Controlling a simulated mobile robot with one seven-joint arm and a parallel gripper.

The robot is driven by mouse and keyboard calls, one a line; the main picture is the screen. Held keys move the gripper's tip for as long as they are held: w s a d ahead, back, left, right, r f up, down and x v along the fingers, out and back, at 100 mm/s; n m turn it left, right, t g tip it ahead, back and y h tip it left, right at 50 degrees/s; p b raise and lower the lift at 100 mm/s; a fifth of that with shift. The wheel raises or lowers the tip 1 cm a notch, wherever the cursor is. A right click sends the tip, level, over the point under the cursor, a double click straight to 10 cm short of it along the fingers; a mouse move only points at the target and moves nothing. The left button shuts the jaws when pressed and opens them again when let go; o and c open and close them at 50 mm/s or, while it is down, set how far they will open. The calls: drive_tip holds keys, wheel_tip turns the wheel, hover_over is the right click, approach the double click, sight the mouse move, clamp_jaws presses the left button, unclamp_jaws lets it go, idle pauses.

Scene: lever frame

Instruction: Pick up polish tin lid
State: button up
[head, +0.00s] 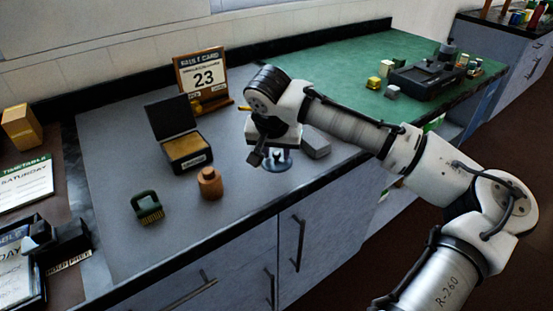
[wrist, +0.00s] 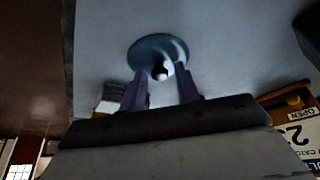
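The polish tin lid looks to be the blue-grey round disc (head: 278,165) with a small knob on top, lying flat on the grey counter near its front edge. In the wrist view the lid (wrist: 146,48) is ahead of my gripper (wrist: 160,74), its pale and dark knob in line with the gap between the two purple fingers. The fingers are apart, with nothing visibly clamped. In the head view my gripper (head: 268,156) is above and just left of the lid, hiding part of it. I cannot tell whether a finger touches the knob.
A grey block (head: 315,143) stands close right of the lid. The counter's front edge (head: 250,222) is near.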

clamp_jaws()
